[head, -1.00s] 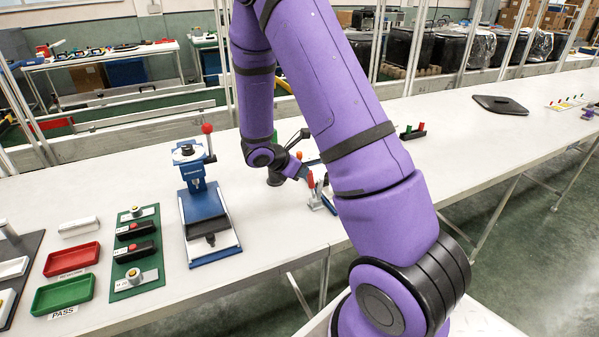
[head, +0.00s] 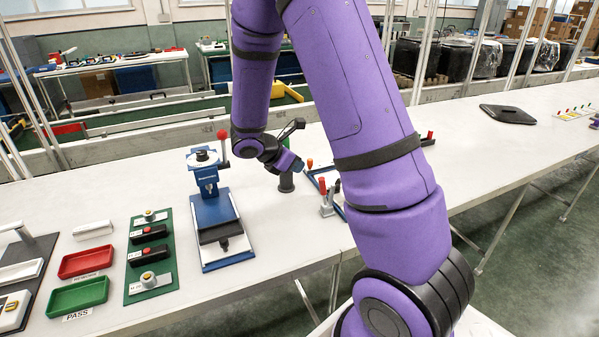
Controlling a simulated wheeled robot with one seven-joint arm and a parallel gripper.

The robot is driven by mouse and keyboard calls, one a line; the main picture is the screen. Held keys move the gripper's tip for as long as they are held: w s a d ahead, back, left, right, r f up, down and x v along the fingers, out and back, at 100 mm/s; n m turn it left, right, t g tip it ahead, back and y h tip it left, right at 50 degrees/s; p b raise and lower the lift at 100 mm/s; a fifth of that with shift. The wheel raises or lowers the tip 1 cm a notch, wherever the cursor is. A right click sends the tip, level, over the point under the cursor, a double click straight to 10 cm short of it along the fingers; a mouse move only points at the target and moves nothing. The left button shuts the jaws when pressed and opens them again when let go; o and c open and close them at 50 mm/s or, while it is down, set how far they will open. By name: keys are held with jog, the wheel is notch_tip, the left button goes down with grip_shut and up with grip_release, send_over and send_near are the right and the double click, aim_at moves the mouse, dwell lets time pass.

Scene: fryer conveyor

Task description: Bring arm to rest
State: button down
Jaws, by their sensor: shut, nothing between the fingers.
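My purple arm (head: 360,110) fills the middle and right of the head view, bent with its forearm hanging down over the table. My gripper (head: 297,166) is at the end of the wrist, above the white table, small and partly dark in the picture. It is shut and holds nothing.
Green (head: 78,296) and red (head: 86,262) trays and a green board (head: 151,255) with several parts lie left of the press. A red-handled clamp (head: 326,200) stands right of my gripper, partly near my arm.

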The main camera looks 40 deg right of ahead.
jog(key=shift+a+r, duration=0.3)
jog(key=s+a+r+m+t+y, duration=0.3)
jog(key=s+a+r+m+y, duration=0.2)
jog(key=s+a+r+m, duration=0.3)
jog(key=s+a+r+m+t+y, duration=0.3)
jog(key=s+a+r+m, duration=0.5)
jog(key=s+r, duration=0.7)
jog(key=shift+s+a+r+m+y, duration=0.25)
jog(key=shift+m+y, duration=0.25)
jog(key=shift+y, duration=0.4)
